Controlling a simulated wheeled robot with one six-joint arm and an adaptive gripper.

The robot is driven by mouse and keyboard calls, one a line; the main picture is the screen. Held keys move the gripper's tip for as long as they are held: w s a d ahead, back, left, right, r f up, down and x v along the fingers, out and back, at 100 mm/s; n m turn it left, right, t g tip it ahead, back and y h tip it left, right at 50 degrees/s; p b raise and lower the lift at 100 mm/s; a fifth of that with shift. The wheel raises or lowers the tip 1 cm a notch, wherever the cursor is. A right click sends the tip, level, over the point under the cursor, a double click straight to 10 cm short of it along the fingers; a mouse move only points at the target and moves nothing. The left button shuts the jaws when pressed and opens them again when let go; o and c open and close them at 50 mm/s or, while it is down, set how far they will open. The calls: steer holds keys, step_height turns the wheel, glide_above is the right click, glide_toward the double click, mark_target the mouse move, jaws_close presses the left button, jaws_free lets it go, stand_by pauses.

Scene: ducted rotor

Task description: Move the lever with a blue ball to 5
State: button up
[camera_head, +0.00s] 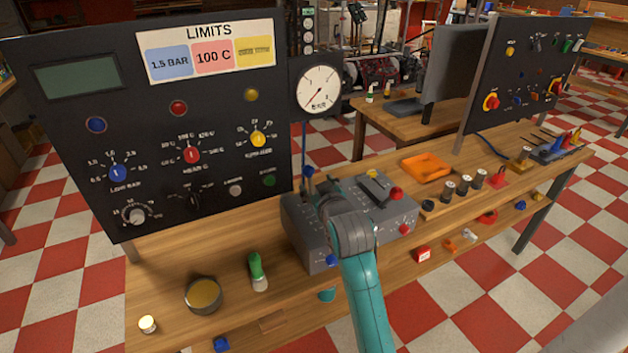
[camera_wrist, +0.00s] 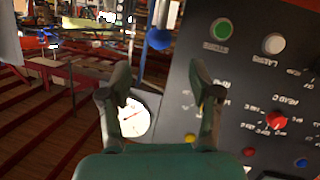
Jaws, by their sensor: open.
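The lever's blue ball (camera_head: 308,171) stands at the back left of a grey control box (camera_head: 296,222), on a thin rod. In the wrist view, which looks upside down, the blue ball (camera_wrist: 159,39) shows just beyond the fingertips, roughly centred between them, with its rod rising to the top edge. My gripper (camera_wrist: 158,75) is open and empty, with both fingers apart and a gap between them and the ball. In the head view my wrist covers the middle of the box and hides the fingers. The lever's scale and its number 5 are not readable.
A dark panel (camera_head: 60,140) with knobs and a LIMITS label stands left of the box. A round gauge (camera_head: 318,90) is behind. A green-handled item (camera_head: 256,270) and a round pot (camera_head: 203,295) lie at front left. An orange tray (camera_head: 426,167) is right of the box.

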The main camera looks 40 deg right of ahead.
mark_target(310, 176)
steer(key=shift+s+a+r, duration=0.15)
steer(key=shift+s+a, duration=0.05)
steer(key=shift+s, duration=0.15)
